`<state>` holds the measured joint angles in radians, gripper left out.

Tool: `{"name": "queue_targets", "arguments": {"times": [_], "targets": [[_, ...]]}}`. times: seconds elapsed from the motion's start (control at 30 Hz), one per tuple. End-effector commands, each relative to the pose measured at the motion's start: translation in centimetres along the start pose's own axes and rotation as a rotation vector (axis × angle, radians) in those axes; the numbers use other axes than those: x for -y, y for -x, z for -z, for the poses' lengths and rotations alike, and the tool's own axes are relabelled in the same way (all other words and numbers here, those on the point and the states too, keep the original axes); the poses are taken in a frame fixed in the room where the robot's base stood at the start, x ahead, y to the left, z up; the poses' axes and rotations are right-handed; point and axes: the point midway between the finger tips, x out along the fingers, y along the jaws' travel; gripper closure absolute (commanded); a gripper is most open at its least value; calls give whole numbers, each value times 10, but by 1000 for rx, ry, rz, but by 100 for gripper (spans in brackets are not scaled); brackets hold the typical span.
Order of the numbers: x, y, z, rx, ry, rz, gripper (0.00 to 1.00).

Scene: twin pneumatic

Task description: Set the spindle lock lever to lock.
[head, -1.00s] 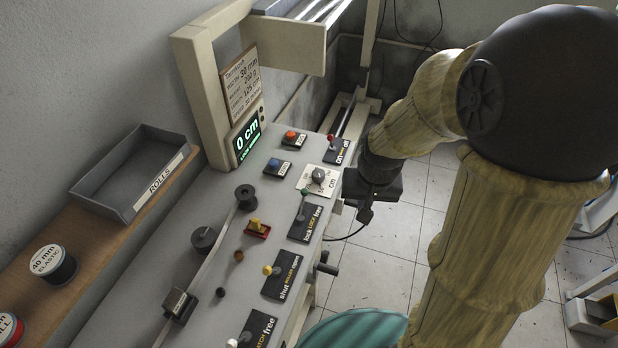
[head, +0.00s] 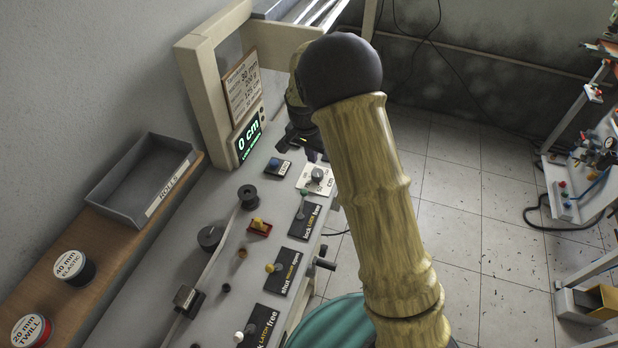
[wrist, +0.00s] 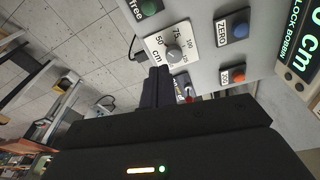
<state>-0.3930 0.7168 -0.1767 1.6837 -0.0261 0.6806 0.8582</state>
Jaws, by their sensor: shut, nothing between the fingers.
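The green-knobbed lever (head: 303,195) stands on a black plate (head: 306,222) whose ends read "lock" and "free". In the wrist view its green knob (wrist: 150,7) shows beside the word "free", at the top edge. A white-knobbed lever (head: 238,337) sits on another black lock/free plate (head: 262,326) near the bottom of the head view. The small middle word on each plate is hard to read. My gripper (head: 316,156) is over the far end of the panel, beyond the green lever and apart from it. Its fingers (wrist: 158,72) are shut and empty.
A grey dial (head: 317,174) lies between my gripper and the green lever. A blue ZERO button (head: 274,164) is close by. A yellow lever (head: 270,268) is nearer. The display (head: 248,137) reads 0 cm; the wrist view shows "LOCK BOBBIN". An orange button (wrist: 238,75) is near my fingers.

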Motion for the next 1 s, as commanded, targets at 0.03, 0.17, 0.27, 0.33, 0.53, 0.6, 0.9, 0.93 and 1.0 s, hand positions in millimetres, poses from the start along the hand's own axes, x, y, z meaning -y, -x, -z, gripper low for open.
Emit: {"name": "queue_targets", "arguments": {"times": [0.03, 0.17, 0.27, 0.33, 0.53, 0.6, 0.9, 0.93, 1.0], "targets": [[0, -1, -1, 1, 2, -1, 100], [-1, -10, 0, 2, 0, -2, 100], [-3, -23, 1, 3, -3, -3, 100], [-3, -34, 2, 4, -4, -4, 100], [-4, -65, 2, 3, -5, -4, 100], [-4, -76, 2, 3, -4, -3, 100], [-1, -88, -20, 2, 3, 0, 100], [-1, -87, -24, 2, 3, -1, 100], [-1, -86, -30, 1, 3, 0, 100]]}}
